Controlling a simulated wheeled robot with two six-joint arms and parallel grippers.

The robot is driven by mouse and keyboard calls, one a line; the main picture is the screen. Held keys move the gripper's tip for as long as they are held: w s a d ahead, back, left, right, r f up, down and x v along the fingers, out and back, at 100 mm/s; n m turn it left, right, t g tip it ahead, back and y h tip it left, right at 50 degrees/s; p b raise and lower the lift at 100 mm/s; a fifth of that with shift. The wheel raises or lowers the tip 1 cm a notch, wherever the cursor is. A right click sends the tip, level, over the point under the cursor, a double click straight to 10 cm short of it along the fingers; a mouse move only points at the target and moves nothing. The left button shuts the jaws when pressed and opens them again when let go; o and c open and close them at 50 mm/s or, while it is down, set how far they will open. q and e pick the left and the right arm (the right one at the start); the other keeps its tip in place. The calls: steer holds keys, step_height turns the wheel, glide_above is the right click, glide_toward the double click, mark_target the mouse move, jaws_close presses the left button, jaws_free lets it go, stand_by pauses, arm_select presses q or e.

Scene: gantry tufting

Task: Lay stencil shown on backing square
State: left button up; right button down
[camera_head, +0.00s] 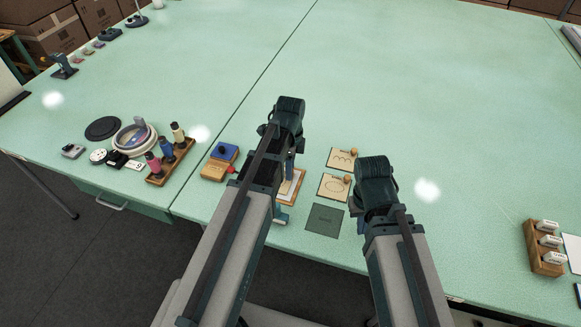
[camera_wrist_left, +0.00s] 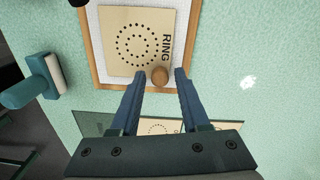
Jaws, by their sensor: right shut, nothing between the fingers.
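A cream stencil with a dotted ring and the word RING (camera_wrist_left: 138,40) lies flat on a white backing square (camera_wrist_left: 93,40) in a wooden frame. A round wooden knob (camera_wrist_left: 160,76) stands on its edge. My left gripper (camera_wrist_left: 160,72) is open, its fingertips on either side of the knob with gaps visible. In the head view my left arm hides most of the framed square (camera_head: 297,187). To its right lie a stencil with a dotted oval (camera_head: 333,188) and one with a wavy line (camera_head: 341,160), each with a knob. My right gripper (camera_head: 364,222) is shut and empty, right of the dark green square.
A dark green square (camera_head: 324,218) lies near the front edge. A blue pad on wood (camera_head: 220,162) and a rack of thread spools (camera_head: 170,163) stand left. A wooden rack (camera_head: 543,248) stands far right.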

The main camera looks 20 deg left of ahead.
arm_select(q)
steer(key=shift+o, duration=0.8)
step_height(320, 180, up, 14)
steer(key=p, duration=1.3)
steer(key=shift+p, duration=0.4)
arm_select(e)
step_height(320, 180, up, 14)
arm_select(q)
steer(key=shift+w+f, duration=0.15)
arm_select(e)
steer(key=shift+f, duration=0.1)
arm_select(q)
steer(key=s+d+n+y, duration=0.1)
steer(key=s+d+n, duration=1.1)
steer(key=s, duration=0.2)
steer(key=shift+s+n, duration=0.35)
steer(key=shift+n, duration=0.05)
